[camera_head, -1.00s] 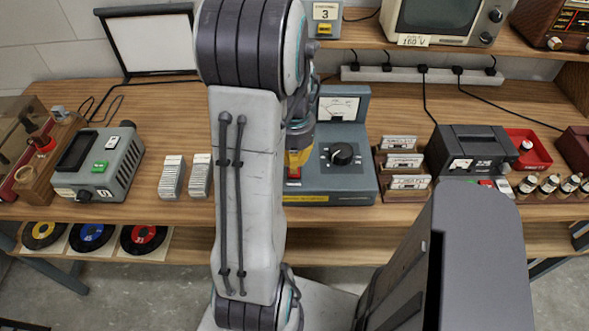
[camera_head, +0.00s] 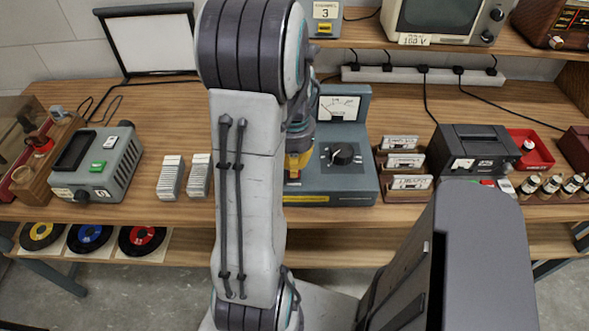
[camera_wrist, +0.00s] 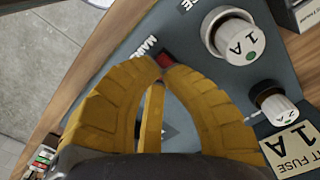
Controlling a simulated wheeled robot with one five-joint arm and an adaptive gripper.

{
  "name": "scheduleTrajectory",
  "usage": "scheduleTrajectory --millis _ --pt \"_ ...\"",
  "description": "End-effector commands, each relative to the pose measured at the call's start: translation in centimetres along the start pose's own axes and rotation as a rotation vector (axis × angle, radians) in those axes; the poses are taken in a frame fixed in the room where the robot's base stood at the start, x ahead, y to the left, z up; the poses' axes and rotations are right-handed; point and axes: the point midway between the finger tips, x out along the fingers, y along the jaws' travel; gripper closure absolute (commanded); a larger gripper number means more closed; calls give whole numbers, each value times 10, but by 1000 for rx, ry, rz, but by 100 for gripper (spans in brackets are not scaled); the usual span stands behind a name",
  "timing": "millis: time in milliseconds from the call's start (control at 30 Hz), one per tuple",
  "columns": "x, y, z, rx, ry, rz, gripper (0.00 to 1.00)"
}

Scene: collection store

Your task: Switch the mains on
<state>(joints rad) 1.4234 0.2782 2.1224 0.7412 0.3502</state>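The grey-blue mains unit (camera_head: 345,186) stands on the bench, with a meter and a black dial. In the wrist view its panel (camera_wrist: 125,70) carries a red switch (camera_wrist: 166,60) beside lettering that reads as MAINS, partly covered. My gripper (camera_wrist: 160,72) has yellow fingers whose tips come together right at the red switch; I cannot tell whether they touch it. It holds nothing. In the head view my gripper (camera_head: 297,165) is low over the unit's left side, mostly behind my arm, and hides the switch. Whether the switch is on or off cannot be told.
A grey box with a green button (camera_head: 98,166) and card stacks (camera_head: 171,177) lie to the left.

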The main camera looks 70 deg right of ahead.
Motion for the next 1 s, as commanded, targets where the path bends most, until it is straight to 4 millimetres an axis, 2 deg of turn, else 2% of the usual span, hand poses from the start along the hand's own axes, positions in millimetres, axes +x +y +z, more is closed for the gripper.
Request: scheduleTrajectory --millis 1000 --pt "14 0 0 0 0 0 100"
